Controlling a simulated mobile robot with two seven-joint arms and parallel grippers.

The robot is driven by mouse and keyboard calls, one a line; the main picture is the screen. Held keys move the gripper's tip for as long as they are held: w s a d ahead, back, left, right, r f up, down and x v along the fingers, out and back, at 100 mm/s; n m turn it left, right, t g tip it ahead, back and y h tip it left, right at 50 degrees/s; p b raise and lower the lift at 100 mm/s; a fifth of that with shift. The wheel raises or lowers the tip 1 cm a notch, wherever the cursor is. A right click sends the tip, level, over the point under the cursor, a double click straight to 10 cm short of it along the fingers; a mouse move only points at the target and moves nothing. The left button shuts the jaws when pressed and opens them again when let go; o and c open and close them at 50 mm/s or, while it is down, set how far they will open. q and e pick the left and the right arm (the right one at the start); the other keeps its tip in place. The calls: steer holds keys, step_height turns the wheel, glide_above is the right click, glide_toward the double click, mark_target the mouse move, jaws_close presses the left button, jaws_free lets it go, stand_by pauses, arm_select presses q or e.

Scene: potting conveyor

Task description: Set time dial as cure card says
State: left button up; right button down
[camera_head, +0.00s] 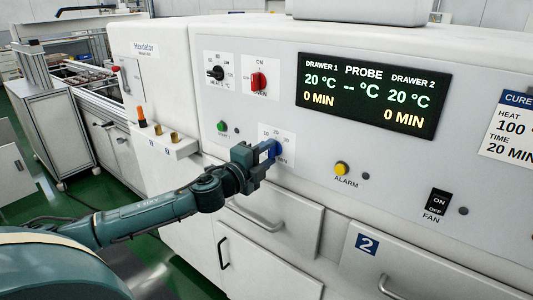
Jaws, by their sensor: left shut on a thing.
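The blue time dial (277,148) is on the lower left of the panel, on a white scale plate. My left gripper (268,150) is shut on the dial; its fingers hide part of the dial and of the scale, so the dial's exact setting cannot be read. The cure card (511,128) is at the right edge, partly cut off, and reads HEAT 100 and TIME 20 MIN. The black display (373,94) shows 20 °C and 0 MIN for drawers 1 and 2. My right gripper is not in view.
The heat dial (215,73) and red oven switch (258,81) are above my gripper. A green button (222,126) is to its left. The yellow alarm button (341,168) and fan switch (438,202) are to the right. Drawer handles (254,216) stick out below.

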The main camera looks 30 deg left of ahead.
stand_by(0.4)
arm_select(q)
steer(key=o, duration=1)
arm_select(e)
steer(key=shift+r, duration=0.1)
arm_select(q)
steer(key=shift+s+f, duration=0.15)
steer(key=shift+s, duration=0.45)
steer(key=s+a+b, duration=0.1)
steer(key=s, duration=1.1)
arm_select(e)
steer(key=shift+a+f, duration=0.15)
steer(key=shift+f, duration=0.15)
arm_select(q)
steer(key=shift+b, duration=0.3)
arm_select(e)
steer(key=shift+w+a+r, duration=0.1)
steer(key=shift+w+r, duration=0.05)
